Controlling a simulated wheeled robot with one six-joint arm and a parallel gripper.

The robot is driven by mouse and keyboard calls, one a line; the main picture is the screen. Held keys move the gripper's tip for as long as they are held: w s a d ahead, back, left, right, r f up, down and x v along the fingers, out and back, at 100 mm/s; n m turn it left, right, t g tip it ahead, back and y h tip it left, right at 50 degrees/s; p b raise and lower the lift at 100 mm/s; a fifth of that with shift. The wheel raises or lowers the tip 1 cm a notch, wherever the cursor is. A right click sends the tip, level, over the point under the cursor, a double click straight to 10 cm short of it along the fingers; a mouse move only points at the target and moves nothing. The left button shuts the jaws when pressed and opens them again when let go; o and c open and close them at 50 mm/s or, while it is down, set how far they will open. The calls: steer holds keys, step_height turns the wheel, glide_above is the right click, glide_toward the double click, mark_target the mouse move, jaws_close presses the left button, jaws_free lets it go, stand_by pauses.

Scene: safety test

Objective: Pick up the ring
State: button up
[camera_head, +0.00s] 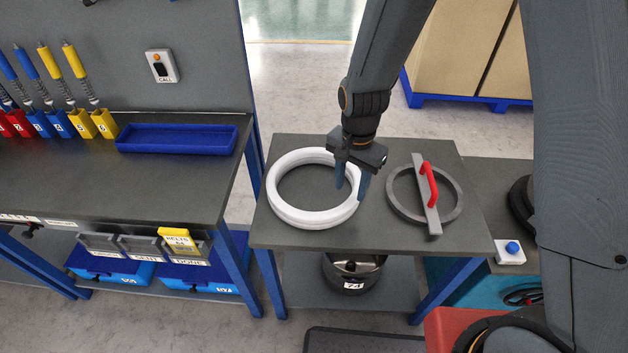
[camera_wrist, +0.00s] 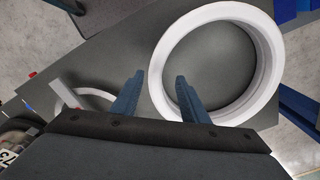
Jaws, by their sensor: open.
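A thick white ring (camera_head: 284,213) lies flat on the small grey table (camera_head: 375,155). In the wrist view the white ring (camera_wrist: 268,60) fills the upper right. I cannot tell how high the fingertips are above the ring.
A grey ring with a crossbar and red handle (camera_head: 429,185) lies right of the white ring. A workbench (camera_head: 180,190) with a blue tray (camera_head: 178,139) stands at the left. A dark pot (camera_head: 352,272) sits below the table. A blue-button box (camera_head: 511,251) is at the right.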

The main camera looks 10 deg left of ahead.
mark_target(350, 198)
steer(key=shift+d+f+p, duration=0.1)
steer(key=shift+f+p, duration=0.4)
steer(key=shift+f, duration=1.5)
jaws_close()
